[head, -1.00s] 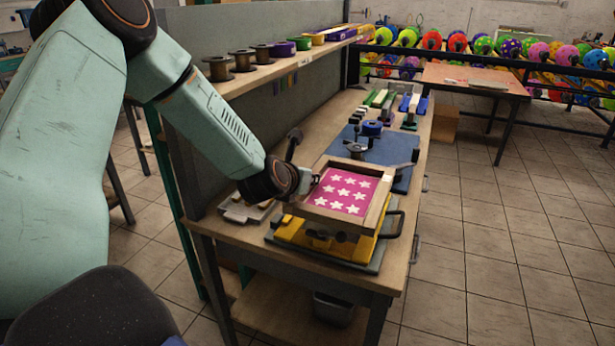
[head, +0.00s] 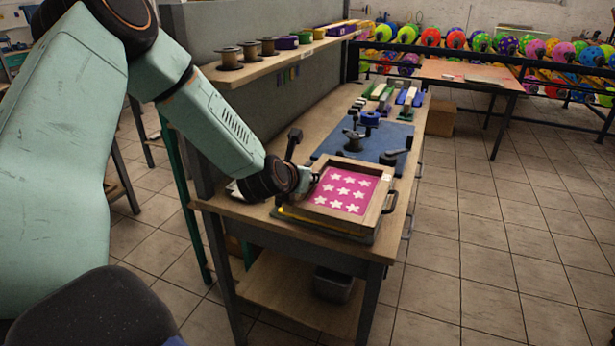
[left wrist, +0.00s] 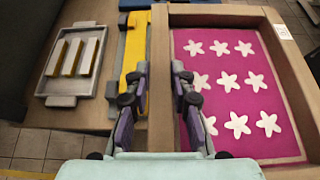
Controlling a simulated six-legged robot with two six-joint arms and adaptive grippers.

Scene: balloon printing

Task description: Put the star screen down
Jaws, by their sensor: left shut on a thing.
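The star screen (head: 345,192) is a wooden frame around a magenta sheet with rows of white stars. It lies about level, low over a yellow and grey base (head: 290,214) at the near end of the workbench. Whether it touches the base all round cannot be told. My left gripper (head: 308,181) is shut on the frame's left rail. In the left wrist view, the fingers (left wrist: 162,90) sit either side of that rail, and the star screen (left wrist: 240,85) fills the right side. The hidden underside of the frame cannot be seen. My right gripper is not in view.
A small grey tray (left wrist: 58,99) with several bars lies left of the base. A shelf (head: 245,75) with spools runs along the left. The floor at right is clear.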

